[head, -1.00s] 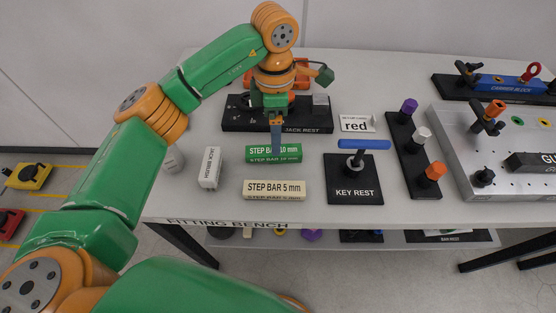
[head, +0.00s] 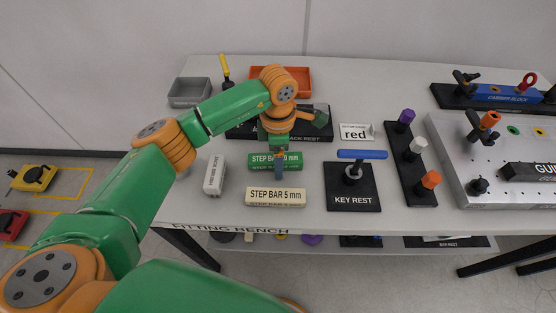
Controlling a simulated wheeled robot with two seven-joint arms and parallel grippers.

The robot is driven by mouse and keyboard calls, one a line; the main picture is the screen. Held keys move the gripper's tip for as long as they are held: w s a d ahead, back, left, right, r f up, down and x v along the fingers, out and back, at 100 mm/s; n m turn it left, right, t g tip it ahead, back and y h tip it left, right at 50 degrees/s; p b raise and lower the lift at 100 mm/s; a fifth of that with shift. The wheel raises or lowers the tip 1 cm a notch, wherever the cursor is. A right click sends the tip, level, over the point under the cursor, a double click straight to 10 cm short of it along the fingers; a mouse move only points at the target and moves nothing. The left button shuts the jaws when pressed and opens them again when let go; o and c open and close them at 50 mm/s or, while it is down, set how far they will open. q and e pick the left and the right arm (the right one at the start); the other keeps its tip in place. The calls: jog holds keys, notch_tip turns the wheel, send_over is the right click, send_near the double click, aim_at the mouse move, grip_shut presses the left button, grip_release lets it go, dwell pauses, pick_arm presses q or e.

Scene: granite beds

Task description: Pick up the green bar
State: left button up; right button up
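The green bar (head: 261,161), labelled STEP BAR 10 mm, lies flat on the fitting bench. My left gripper (head: 279,168) points down at the middle of the bar. One grey-blue finger shows in front of the bar and covers part of its label. The other finger is hidden, so I cannot tell whether the gripper is open or closed on the bar. My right gripper is not in view.
A cream 5 mm step bar (head: 258,197) lies just in front. The jack rest (head: 318,132), grey tray (head: 190,100) and orange tray (head: 301,73) are behind.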

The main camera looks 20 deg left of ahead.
pick_arm(q)
jog(key=shift+f, duration=0.1)
grip_shut()
